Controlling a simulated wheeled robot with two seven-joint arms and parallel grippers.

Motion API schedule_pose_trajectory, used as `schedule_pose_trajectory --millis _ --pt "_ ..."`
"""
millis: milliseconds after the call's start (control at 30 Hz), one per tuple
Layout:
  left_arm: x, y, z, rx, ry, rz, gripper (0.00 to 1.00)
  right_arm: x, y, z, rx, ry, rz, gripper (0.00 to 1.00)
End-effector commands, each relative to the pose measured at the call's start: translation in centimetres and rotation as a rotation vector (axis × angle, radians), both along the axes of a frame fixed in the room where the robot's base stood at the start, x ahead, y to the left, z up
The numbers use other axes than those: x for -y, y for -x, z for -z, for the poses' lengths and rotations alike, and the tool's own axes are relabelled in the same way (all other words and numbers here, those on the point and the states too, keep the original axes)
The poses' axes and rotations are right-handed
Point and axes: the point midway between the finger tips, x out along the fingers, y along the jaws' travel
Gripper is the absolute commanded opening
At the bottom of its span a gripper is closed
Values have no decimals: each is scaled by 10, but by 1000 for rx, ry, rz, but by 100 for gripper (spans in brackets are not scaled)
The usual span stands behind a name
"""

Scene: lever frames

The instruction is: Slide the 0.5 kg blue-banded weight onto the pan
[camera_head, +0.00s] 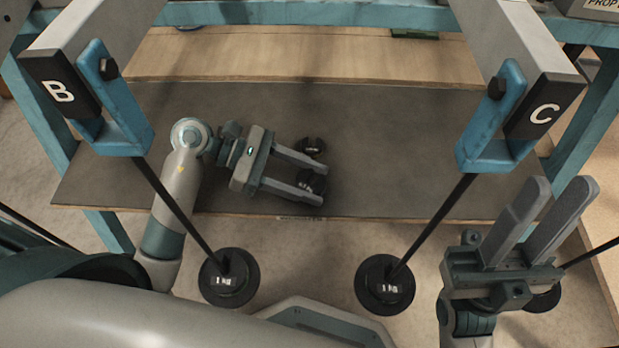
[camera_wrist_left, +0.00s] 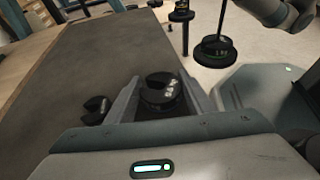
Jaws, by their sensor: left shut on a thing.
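My left gripper (camera_head: 316,186) is over the dark table top, its fingers on either side of a small dark slotted weight (camera_head: 311,181). It is shut on this weight, which also shows between the fingers in the left wrist view (camera_wrist_left: 162,91). A second dark slotted weight (camera_head: 312,146) lies just outside the upper finger; in the wrist view it is at the left (camera_wrist_left: 95,108). No blue band can be made out on either weight. Two dark round pans or weights on rods, under lever B (camera_head: 228,283) and lever C (camera_head: 385,288), hang in front of the table. My right gripper (camera_head: 562,187) is open and empty at the right.
The left rod (camera_head: 175,205) passes over my left arm in the head view. The table's right half is clear. Blue frame legs (camera_head: 583,130) stand at the sides.

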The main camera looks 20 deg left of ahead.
Motion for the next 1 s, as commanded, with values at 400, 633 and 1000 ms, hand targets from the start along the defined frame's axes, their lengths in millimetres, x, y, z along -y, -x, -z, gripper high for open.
schedule_pose_trajectory --millis 400,633,1000 --pt "0 0 4 2 1 1 19 0 1 8 -14 0 -2 28" --pt "0 0 6 2 1 1 19 0 0 10 -7 0 -1 28" --pt "0 0 6 2 2 1 58 0 -1 7 4 1 -1 28"
